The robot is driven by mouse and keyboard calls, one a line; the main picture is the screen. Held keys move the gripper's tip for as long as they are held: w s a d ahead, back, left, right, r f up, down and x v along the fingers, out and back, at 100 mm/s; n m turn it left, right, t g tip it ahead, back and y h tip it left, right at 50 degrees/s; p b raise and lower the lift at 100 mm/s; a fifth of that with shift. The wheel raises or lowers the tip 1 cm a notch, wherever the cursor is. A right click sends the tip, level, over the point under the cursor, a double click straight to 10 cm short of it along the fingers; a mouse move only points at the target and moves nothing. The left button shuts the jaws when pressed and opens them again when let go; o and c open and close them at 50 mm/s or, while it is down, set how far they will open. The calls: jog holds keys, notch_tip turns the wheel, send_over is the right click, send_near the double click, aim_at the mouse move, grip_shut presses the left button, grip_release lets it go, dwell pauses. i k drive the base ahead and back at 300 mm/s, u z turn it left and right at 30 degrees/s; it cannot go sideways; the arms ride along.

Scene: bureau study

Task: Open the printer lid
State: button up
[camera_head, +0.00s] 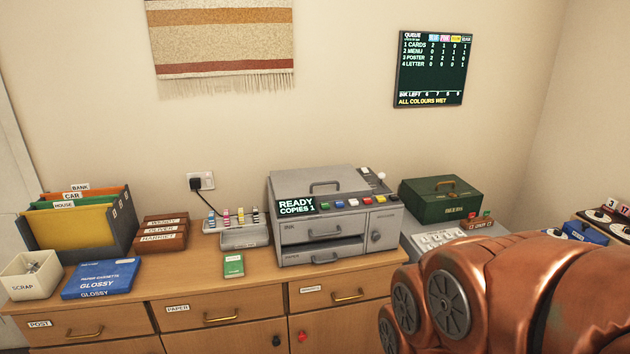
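The grey printer (336,228) stands on the wooden cabinet, right of the middle of the view. Its lid (325,181) is the top panel with a dark handle (325,185), and it lies shut. The front edge has a small screen reading READY, COPIES 1 (296,206) and a row of coloured buttons. An INK drawer (323,233) and a PAPER drawer (325,253) are on its front, with a small door at the right. My copper-coloured arm fills the lower right. My gripper is not in view.
A green cash box (440,199) stands right of the printer. A grey tray with ink bottles (240,234) and a green booklet (234,265) are to its left. Folders (80,222), a blue glossy paper pack (100,279) and a scrap box (31,277) are further left.

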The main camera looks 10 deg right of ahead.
aim_at(318, 178)
jog(key=z, duration=0.45)
jog(key=i, duration=1.35)
jog(key=u, duration=0.45)
